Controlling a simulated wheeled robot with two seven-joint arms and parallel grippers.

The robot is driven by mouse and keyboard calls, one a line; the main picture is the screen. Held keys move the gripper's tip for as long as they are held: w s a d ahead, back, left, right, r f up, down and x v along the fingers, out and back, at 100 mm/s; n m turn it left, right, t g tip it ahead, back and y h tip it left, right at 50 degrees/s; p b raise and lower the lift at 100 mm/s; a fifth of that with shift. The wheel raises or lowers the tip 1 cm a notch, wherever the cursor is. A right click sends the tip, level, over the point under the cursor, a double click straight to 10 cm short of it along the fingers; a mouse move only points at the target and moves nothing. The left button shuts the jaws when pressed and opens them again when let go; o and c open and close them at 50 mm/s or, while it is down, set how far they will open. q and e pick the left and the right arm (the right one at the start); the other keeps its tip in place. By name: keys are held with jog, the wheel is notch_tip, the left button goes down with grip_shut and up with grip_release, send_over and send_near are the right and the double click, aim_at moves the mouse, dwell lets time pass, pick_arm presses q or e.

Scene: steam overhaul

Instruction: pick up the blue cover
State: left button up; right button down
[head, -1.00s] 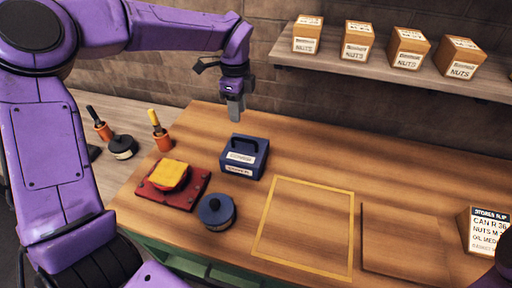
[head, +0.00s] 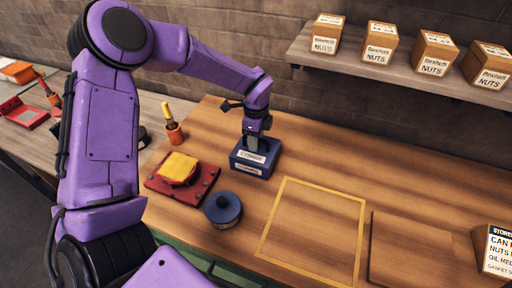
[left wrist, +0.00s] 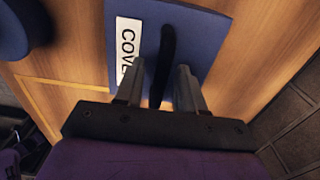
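The blue cover (head: 250,170) is a low blue block with white labels and a black handle, resting on the wooden bench. In the left wrist view the cover (left wrist: 205,50) shows part of its label and its handle (left wrist: 165,50). My left gripper (head: 255,146) points down over the cover. Its two fingers are apart, one on each side of the handle, and I see no clear contact with it. The handle is mostly hidden by the gripper in the head view. My right gripper is not in view.
A yellow-handled tool stands in an orange holder (head: 174,136). The yellow-outlined area (head: 315,230) is clear. Boxes (head: 378,45) line the shelf.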

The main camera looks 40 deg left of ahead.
pick_arm(q)
jog(key=shift+f, duration=0.15)
grip_shut()
dwell(1.3)
